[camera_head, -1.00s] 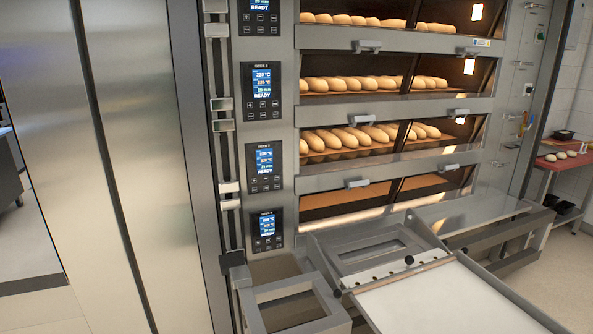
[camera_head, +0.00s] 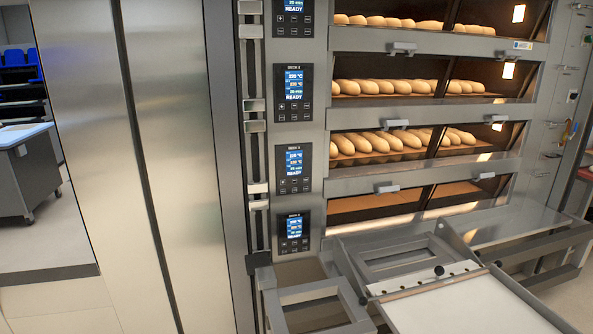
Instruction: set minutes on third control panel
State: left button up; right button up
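Several dark control panels with lit blue screens run in a column on the left of the oven front. The third panel counted down from the top of the picture (camera_head: 293,168) shows temperature lines, a minutes line and READY, with small buttons below the screen. Above it is a like panel (camera_head: 293,93), and higher up one cut by the picture's top edge (camera_head: 292,15). The lowest panel (camera_head: 294,231) sits below it. The small labels are too blurred to read. Neither of my grippers is in view.
Oven decks with bread loaves (camera_head: 375,143) lie right of the panels. The lowest window (camera_head: 380,205) shows no loaves. A metal loading frame with a white board (camera_head: 470,308) juts out in front. Tall steel doors (camera_head: 165,150) stand at the left, a grey cabinet (camera_head: 25,175) beyond.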

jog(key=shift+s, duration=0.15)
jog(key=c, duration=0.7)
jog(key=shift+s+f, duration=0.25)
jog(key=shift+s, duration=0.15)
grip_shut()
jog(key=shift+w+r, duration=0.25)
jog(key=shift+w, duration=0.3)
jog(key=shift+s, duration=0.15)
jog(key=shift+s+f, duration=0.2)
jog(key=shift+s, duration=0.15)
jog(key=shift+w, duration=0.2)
